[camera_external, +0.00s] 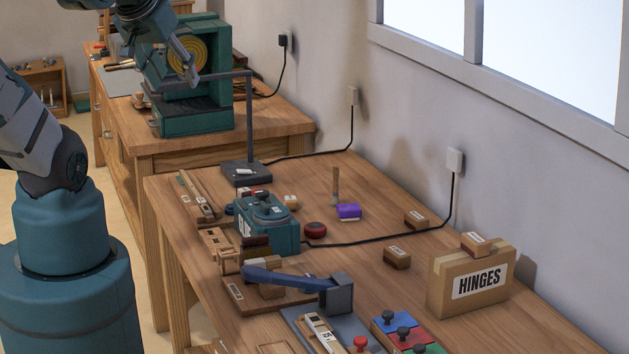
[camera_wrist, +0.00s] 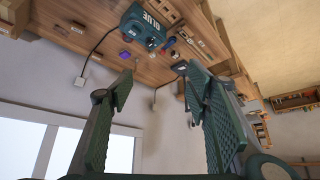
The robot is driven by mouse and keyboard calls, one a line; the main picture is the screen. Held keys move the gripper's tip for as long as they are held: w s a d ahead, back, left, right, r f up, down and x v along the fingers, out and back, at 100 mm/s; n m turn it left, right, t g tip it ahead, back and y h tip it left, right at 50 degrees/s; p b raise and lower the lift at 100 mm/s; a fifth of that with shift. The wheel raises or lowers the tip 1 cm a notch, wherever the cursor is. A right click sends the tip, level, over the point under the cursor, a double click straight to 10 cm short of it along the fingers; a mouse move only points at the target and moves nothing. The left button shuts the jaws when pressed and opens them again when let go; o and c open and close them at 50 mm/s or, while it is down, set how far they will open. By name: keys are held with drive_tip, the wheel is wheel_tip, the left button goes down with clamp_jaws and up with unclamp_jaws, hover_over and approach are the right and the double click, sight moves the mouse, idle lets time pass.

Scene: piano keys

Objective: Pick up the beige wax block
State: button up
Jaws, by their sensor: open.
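A small beige block (camera_external: 290,201), which looks like the wax block, lies on the workbench (camera_external: 380,215) just behind the teal glue machine (camera_external: 268,222) in the external view. In the wrist view a small pale piece (camera_wrist: 174,54) near the machine may be the same block; it is too small to be sure. My gripper (camera_external: 190,76) is raised high at the upper left, well away from the block, in front of a teal cabinet. In the wrist view my gripper (camera_wrist: 158,73) has its fingers wide apart with nothing between them.
A purple item (camera_external: 348,212) and a dark red round item (camera_external: 315,229) lie near the block. A thin post on a dark base (camera_external: 246,173) stands behind it. A blue-handled lever tool (camera_external: 290,280) and a HINGES box (camera_external: 470,278) are nearer. Black cords cross the bench.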

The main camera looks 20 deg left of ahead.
drive_tip(key=w, duration=0.1)
drive_tip(key=m+g+h+b, duration=0.4)
drive_tip(key=m+g+b, duration=0.1)
drive_tip(key=m+b, duration=0.7)
hover_over(290, 203)
drive_tip(key=a+b, duration=0.1)
drive_tip(key=a, duration=0.3)
wheel_tip(290, 203, down, 38)
drive_tip(key=r, duration=0.1)
drive_tip(key=shift+w+f+n+t, duration=0.15)
drive_tip(key=shift+f+n+t, duration=0.05)
drive_tip(key=shift+n+t, duration=0.1)
drive_tip(key=shift+d+f, duration=0.1)
drive_tip(key=shift+x, duration=1.2)
